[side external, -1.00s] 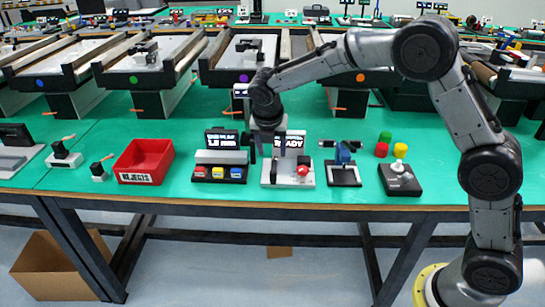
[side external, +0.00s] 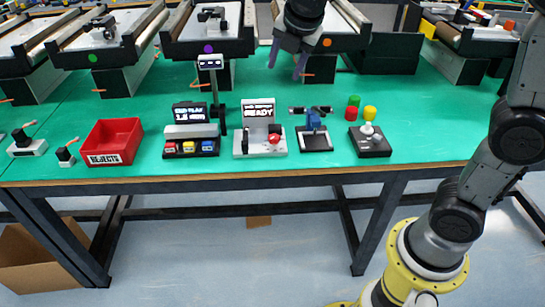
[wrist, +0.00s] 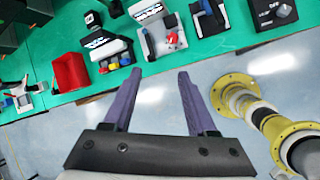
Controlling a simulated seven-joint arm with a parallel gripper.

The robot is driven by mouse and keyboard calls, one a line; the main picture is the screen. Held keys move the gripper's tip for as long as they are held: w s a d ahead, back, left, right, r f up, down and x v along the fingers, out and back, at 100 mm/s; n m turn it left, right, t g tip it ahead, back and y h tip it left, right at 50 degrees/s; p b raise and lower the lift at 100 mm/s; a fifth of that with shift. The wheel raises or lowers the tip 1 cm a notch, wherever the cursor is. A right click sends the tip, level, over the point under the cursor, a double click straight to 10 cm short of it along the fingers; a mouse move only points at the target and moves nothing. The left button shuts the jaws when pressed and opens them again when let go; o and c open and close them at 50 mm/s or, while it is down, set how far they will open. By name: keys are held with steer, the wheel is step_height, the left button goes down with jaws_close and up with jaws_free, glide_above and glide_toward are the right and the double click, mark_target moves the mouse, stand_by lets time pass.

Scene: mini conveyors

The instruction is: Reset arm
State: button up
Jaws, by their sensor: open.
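My gripper (side external: 286,55) is raised above the far part of the green table, in front of the conveyor with the orange dot. Its two purple fingers are apart with nothing between them. In the wrist view the open fingers (wrist: 160,100) point toward the table's front edge and the floor. The white station with a red button (side external: 260,143) and a small "READY" screen stands on the table, below and left of the gripper in the side view. It also shows in the wrist view (wrist: 150,45).
Along the front stand a red rejects bin (side external: 112,142), a panel with coloured buttons (side external: 191,146), a blue fixture (side external: 314,133) and a joystick box (side external: 370,141). Red, green and yellow pieces sit behind the joystick. Several conveyors (side external: 208,38) line the back.

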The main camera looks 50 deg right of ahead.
steer(key=s+d+r+m+t+y, duration=0.1)
steer(key=s+r+m, duration=0.1)
steer(key=s+m, duration=0.95)
steer(key=s+a+f+m+y, duration=0.1)
steer(key=s+f+m, duration=0.3)
steer(key=s+m, duration=0.1)
steer(key=s+a+f+m, duration=0.1)
steer(key=s+f+m, duration=0.3)
steer(key=s, duration=0.4)
steer(key=shift+s+a+m+g+y, duration=0.2)
steer(key=shift+a+m+g+y, duration=0.15)
steer(key=shift+m, duration=0.3)
steer(key=shift+d, duration=0.1)
